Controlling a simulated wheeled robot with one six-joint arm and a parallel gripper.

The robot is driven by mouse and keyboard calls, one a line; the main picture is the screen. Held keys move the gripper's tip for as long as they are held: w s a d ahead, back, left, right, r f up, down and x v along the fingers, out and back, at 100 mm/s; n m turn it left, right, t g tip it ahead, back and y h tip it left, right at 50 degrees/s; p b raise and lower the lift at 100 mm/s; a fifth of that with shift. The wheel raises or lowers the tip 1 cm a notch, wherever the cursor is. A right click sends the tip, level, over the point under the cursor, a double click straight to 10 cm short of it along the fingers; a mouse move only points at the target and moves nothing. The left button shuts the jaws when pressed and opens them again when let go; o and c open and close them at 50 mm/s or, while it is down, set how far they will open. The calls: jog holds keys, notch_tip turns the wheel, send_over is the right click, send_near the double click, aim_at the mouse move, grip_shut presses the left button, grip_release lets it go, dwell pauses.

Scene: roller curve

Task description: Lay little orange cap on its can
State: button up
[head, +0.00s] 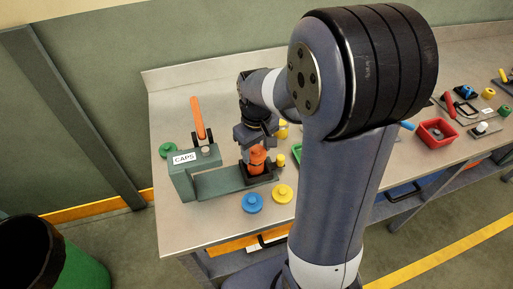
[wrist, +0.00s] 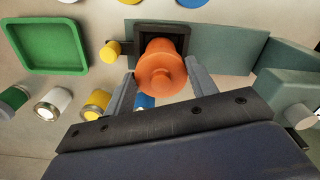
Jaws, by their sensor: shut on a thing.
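The orange cap (wrist: 163,74), a round disc with a knob, is between the two fingers of my gripper (wrist: 163,84) in the wrist view. My gripper is shut on it. Behind the cap, more orange (wrist: 158,47) shows inside a black square holder (wrist: 143,38); it looks like the can's body, partly hidden by the cap. In the head view, the orange cap (head: 257,153) is under my gripper (head: 254,143), directly over the black holder (head: 267,175). I cannot tell whether cap and can touch.
A grey-green fixture labelled CAPS (head: 184,160) with an orange lever (head: 198,117) stands left of the holder. A green tray (wrist: 47,44) and several small cans (wrist: 52,103) are close by.

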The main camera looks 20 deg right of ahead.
jog(key=shift+f+b, duration=0.3)
jog(key=shift+f, duration=0.2)
dwell(1.2)
jog(key=o, duration=1.5)
jog(key=shift+r+p, duration=2.9)
jog(key=shift+r, duration=0.65)
jog(key=shift+f, duration=0.2)
